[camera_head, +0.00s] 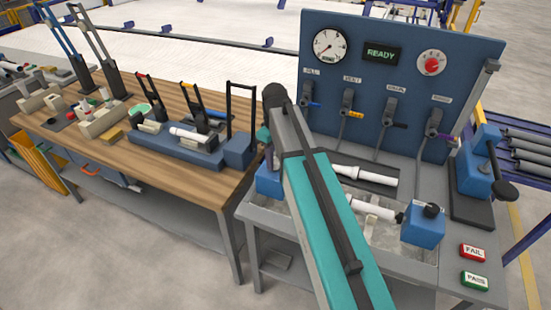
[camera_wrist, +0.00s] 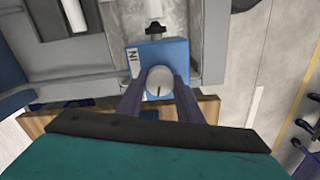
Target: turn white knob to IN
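The white knob (camera_wrist: 160,83) is round with a short dark mark on its face, which points down in the wrist view. In the head view a blue block (camera_head: 268,183) shows at the left end of the bench trough, partly behind my arm. The knob and my fingers are hidden there.
The blue panel (camera_head: 400,75) with a gauge, READY display and several valve levers stands behind. White pipe (camera_head: 377,207) lies in the trough, ending at another blue block (camera_head: 423,228). A wooden table (camera_head: 195,180) with tools adjoins on the left.

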